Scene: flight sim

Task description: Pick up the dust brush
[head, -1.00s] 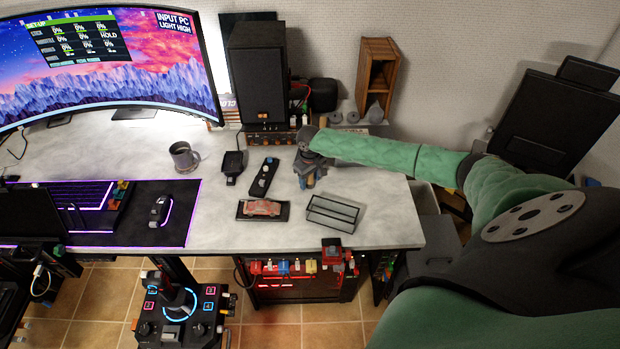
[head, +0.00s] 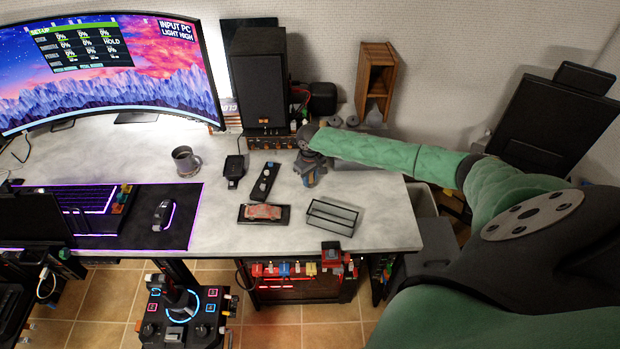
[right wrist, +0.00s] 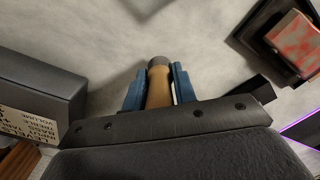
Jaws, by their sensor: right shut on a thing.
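The dust brush shows in the right wrist view as a short tan wooden handle (right wrist: 159,88) with a dark grey end, held between two blue fingers. My right gripper (right wrist: 158,82) is shut on this handle. My left gripper is not in view.
A black speaker (head: 259,85) and a wooden holder (head: 376,82) stand behind. A mug (head: 186,161) is farther left.

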